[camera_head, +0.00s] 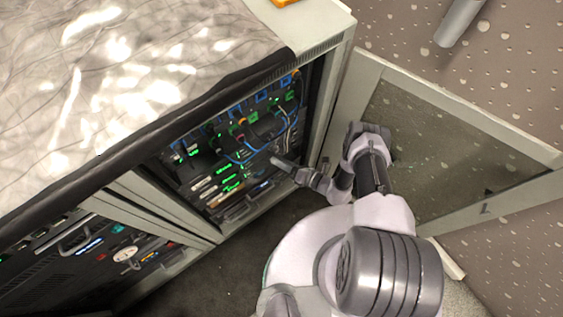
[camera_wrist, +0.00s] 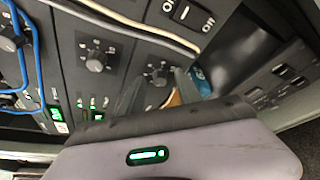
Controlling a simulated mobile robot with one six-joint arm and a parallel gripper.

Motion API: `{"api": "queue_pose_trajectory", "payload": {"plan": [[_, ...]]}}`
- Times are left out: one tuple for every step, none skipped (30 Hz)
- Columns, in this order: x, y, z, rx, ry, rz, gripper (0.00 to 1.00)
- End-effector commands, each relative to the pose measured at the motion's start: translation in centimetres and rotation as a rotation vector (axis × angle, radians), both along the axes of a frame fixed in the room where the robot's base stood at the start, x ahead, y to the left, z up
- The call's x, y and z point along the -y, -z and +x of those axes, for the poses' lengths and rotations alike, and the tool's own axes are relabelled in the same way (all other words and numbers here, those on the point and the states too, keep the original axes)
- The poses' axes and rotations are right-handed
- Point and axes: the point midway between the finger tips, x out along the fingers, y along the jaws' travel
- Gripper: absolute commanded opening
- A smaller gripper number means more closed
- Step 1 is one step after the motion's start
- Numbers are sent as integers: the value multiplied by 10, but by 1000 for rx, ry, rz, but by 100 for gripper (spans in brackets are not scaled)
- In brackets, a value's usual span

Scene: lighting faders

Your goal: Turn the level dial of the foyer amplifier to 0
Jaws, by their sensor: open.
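One dial (camera_wrist: 96,61) is left of centre, and another dial (camera_wrist: 158,76) is close in front of my gripper (camera_wrist: 158,92). I cannot read which panel is labelled foyer, and the dial settings are too small to tell. My gripper is open, its fingers pointing at the second dial, with no contact clearly visible. In the head view, my gripper (camera_head: 279,163) reaches into the open rack (camera_head: 240,205) from the right; the dials there are too small to tell apart.
A rocker switch (camera_wrist: 189,11) marked on and off is above the dials. A pale cable (camera_wrist: 130,25) and a blue cable (camera_wrist: 19,60) cross the panels. The rack's open glass door (camera_head: 440,150) stands right of my arm. A second cabinet (camera_head: 85,255) is at lower left.

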Motion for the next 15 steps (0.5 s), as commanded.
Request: {"api": "queue_pose_trajectory", "payload": {"plan": [[0,0,0,0,0,0,40],[0,0,0,0,0,0,40],[0,0,0,0,0,0,40],[0,0,0,0,0,0,40],[0,0,0,0,0,0,35],[0,0,0,0,0,0,27],[0,0,0,0,0,0,21],[0,0,0,0,0,0,15],[0,0,0,0,0,0,7],[0,0,0,0,0,0,1],[0,0,0,0,0,0,0],[0,0,0,0,-1,1,0],[0,0,0,0,-1,0,0],[0,0,0,0,-1,0,0],[0,0,0,1,-2,0,0]]}}
